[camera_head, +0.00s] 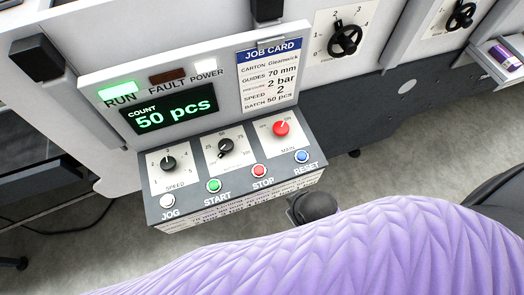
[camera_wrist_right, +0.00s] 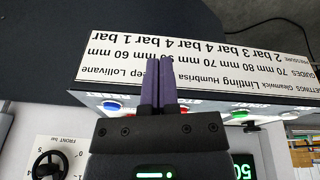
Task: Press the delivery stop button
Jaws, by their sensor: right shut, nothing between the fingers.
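The red STOP button (camera_head: 260,170) is on the sloping front of the control box (camera_head: 188,188) in the head view. It sits between the green START button (camera_head: 214,186) and the blue RESET button (camera_head: 302,156). In the right wrist view the red button (camera_wrist_right: 187,108) shows partly beside my fingers. My right gripper (camera_wrist_right: 159,70) is shut and empty, its dark fingers crossing in front of the box's printed front edge. I cannot tell whether the fingers touch it. In the head view my purple-covered right arm fills the lower right, below the box. My left gripper is not in view.
The white JOG button (camera_head: 167,201), two black dials and the red MAIN knob (camera_head: 281,128) are on the same box. Above, the RUN lamp (camera_head: 118,92) glows green and the display (camera_head: 170,111) reads 50 pcs. A job card (camera_head: 268,76) stands beside it.

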